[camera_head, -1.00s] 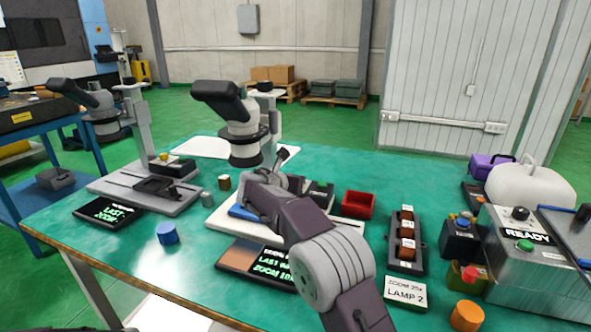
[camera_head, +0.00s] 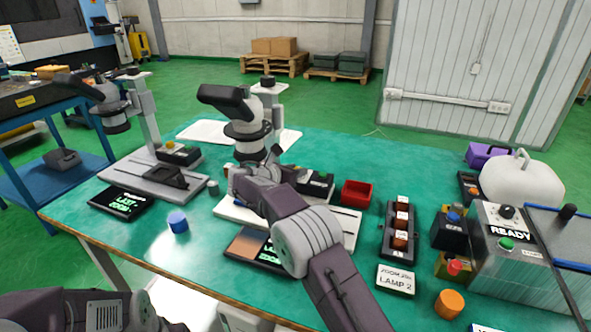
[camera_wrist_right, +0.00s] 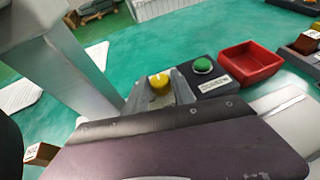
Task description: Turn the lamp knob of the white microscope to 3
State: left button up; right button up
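The white microscope (camera_head: 268,97) stands mid-table, with a dark head and a pale base. My right gripper (camera_wrist_right: 160,88) is low at its base, beside the column. The dial's numbers cannot be read. In the head view my right arm hides the knob. My left forearm shows at lower left, its fingers out of frame.
A red tray (camera_head: 356,193) stands right of the microscope base. A dark display (camera_head: 247,243) lies in front, a blue cylinder (camera_head: 178,222) to its left. A second, grey microscope (camera_head: 141,110) stands at left. A card reading LAMP 2 (camera_head: 396,281) lies at right.

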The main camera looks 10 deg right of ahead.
jog(key=shift+o, duration=1.2)
jog(key=shift+s+a+r, duration=0.1)
jog(key=shift+a, duration=0.05)
jog(key=p+v, duration=0.1)
jog(key=v, duration=0.3)
jog(key=shift+a+r, duration=0.1)
jog(key=shift+r, duration=0.05)
jog(key=s+a+p, duration=0.1)
jog(key=s+a, duration=0.7)
jog(key=shift+s+a+p, duration=0.15)
jog(key=shift+a+p, duration=0.15)
jog(key=shift+p, duration=0.1)
jog(key=shift+s+a, duration=0.2)
